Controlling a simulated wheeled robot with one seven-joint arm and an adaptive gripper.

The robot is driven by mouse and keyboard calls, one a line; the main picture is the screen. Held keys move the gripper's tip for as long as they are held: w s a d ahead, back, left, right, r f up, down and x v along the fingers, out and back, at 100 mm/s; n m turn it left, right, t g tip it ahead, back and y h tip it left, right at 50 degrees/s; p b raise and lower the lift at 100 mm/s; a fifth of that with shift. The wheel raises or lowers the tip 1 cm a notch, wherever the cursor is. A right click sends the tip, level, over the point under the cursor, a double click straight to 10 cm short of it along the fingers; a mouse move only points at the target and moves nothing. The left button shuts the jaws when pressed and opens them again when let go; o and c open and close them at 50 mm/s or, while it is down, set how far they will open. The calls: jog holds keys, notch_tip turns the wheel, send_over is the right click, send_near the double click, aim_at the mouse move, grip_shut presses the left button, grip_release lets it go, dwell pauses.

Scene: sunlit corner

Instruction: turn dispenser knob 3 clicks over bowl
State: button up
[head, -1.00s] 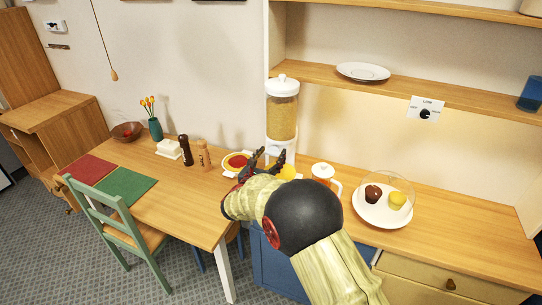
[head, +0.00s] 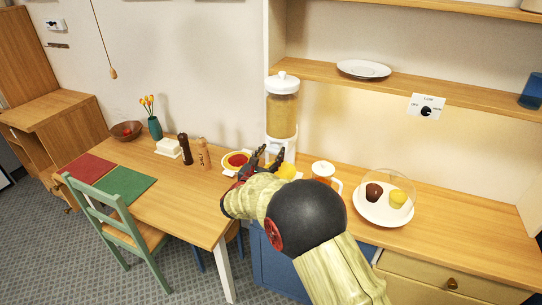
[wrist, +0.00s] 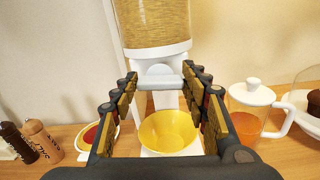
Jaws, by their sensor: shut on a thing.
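The dispenser (head: 282,112) has a clear canister of golden grain, a white lid and a white stand; its lower canister shows in the wrist view (wrist: 150,28). Its pale grey knob (wrist: 160,80) sits on the front below the canister. My gripper (wrist: 160,84) is shut on the knob, with a fingertip at each end of it. The yellow bowl (wrist: 168,132) stands below the knob at the foot of the stand. It looks empty in the wrist view. In the head view my gripper (head: 268,158) hides most of the knob.
A glass pitcher with orange liquid (wrist: 255,110) stands right of the bowl. A covered plate (head: 383,210) with two muffins is further right. Left are a red-filled bowl (wrist: 92,137) and two mills (wrist: 40,142). A shelf (head: 400,88) hangs above the counter.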

jog(key=m+b, duration=0.4)
jog(key=b, duration=0.1)
jog(key=shift+f+b, duration=0.3)
jog(key=m+b, duration=0.7)
jog(key=m, duration=0.1)
jog(key=shift+d+r+b, duration=0.1)
jog(key=shift+d+b, duration=0.1)
jog(key=shift+b, duration=0.2)
jog(key=shift+m, duration=2.4)
jog(key=o, duration=1.1)
jog(key=shift+c, duration=0.2)
jog(key=shift+o, duration=0.5)
jog(key=shift+s, duration=0.1)
